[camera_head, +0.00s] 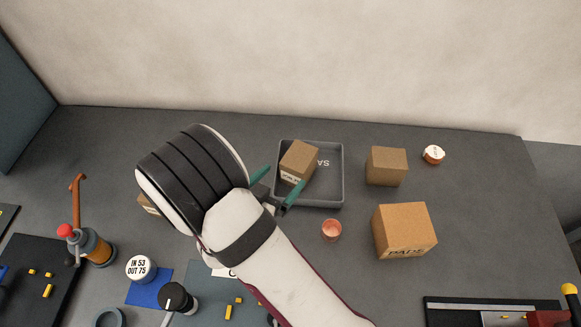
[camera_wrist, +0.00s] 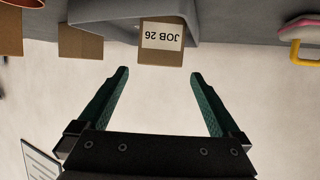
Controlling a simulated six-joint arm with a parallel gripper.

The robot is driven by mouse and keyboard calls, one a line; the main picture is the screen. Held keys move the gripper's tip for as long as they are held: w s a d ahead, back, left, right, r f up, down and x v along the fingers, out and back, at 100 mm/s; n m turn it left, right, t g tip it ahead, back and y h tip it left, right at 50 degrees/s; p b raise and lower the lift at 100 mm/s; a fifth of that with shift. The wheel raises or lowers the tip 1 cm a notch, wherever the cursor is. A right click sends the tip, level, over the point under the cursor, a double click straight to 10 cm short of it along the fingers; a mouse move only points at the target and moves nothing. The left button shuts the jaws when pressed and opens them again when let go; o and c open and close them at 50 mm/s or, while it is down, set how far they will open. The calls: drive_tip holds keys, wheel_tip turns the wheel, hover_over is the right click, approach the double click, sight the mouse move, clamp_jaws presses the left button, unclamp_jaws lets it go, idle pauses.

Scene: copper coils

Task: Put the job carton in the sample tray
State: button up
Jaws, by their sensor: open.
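The job carton (camera_wrist: 161,42) is a brown box with a white label reading "JOB 26" in the wrist view. In the head view the carton (camera_head: 299,161) sits tilted inside the grey sample tray (camera_head: 338,190), towards its left side. The tray wall (camera_wrist: 100,10) also shows behind the carton in the wrist view. My gripper (camera_head: 279,187) is open, with green fingers at the tray's near left edge. In the wrist view the gripper (camera_wrist: 158,74) has nothing between its fingertips, and the carton lies just beyond them.
Right of the tray stand a small brown box (camera_head: 386,166), a larger box (camera_head: 404,231) and a copper-coloured round item (camera_head: 433,154). A copper cup (camera_head: 331,230) stands just in front of the tray. Another box (camera_head: 148,204) is partly hidden behind my arm. The back strip of table is clear.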

wheel_tip(320, 180, up, 8)
drive_tip(key=s+a+m+g+y, duration=0.1)
drive_tip(key=a+g+y, duration=0.1)
drive_tip(key=g+y, duration=0.45)
drive_tip(key=s+d+r+g, duration=0.2)
drive_tip(key=s+d, duration=0.5)
drive_tip(key=s, duration=0.4)
drive_tip(key=s+d+r+g, duration=0.3)
drive_tip(key=s+d, duration=0.4)
drive_tip(key=s, duration=0.5)
drive_tip(key=shift+s+d+r+g, duration=0.15)
drive_tip(key=shift+d+r+g, duration=0.25)
drive_tip(key=shift+g, duration=0.25)
